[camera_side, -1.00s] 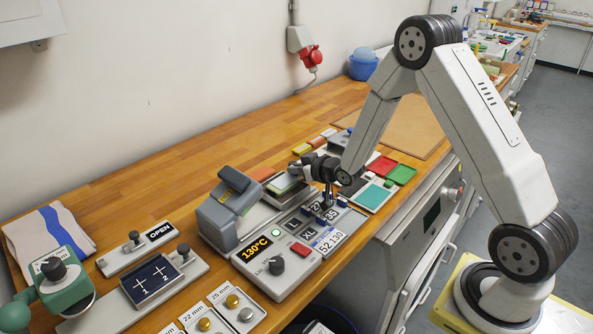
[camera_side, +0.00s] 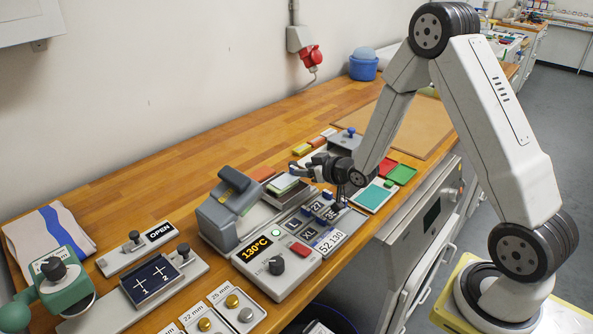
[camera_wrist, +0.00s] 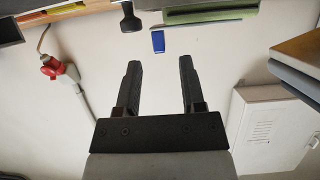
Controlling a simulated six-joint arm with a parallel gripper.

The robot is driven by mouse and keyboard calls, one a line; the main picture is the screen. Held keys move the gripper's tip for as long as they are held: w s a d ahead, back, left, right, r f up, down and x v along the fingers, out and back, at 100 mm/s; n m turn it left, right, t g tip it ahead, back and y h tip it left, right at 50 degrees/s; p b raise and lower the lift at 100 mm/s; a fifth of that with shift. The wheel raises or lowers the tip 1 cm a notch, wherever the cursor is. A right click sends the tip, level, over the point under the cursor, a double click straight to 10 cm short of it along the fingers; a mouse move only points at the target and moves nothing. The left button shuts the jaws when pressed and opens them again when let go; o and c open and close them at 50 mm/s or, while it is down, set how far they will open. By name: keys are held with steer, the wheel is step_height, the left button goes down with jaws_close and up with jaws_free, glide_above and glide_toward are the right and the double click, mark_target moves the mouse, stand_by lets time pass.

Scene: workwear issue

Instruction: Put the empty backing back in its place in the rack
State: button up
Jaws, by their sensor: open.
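My gripper (camera_side: 298,170) is open, with its fingers pointing towards the wall. In the wrist view my gripper (camera_wrist: 159,75) has two dark fingers with nothing between them. A grey rack (camera_side: 308,231) of small dark plates with blue tabs and white labels lies right of the heat unit, below my wrist. I cannot tell which plate is the empty backing or whether every place is filled. A small blue piece (camera_wrist: 158,41) shows beyond the fingertips in the upside-down wrist view.
The heat unit (camera_side: 287,283) showing 130°C and the grey press (camera_side: 216,210) stand left of the rack. A pad stack (camera_side: 283,184) is near my fingers. Red and green trays (camera_side: 402,175) lie to the right.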

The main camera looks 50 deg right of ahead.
steer(key=shift+v, duration=2.05)
steer(key=shift+a, duration=0.1)
steer(key=s+a+r+g, duration=0.1)
steer(key=s+a+g, duration=0.4)
steer(key=s, duration=0.3)
steer(key=s+a+r+g, duration=0.1)
steer(key=s+a+g, duration=0.4)
steer(key=s, duration=0.4)
steer(key=shift+a+g, duration=0.2)
steer(key=shift+g, duration=0.3)
steer(key=o, duration=0.4)
steer(key=shift+s, duration=0.2)
steer(key=shift+o, duration=0.3)
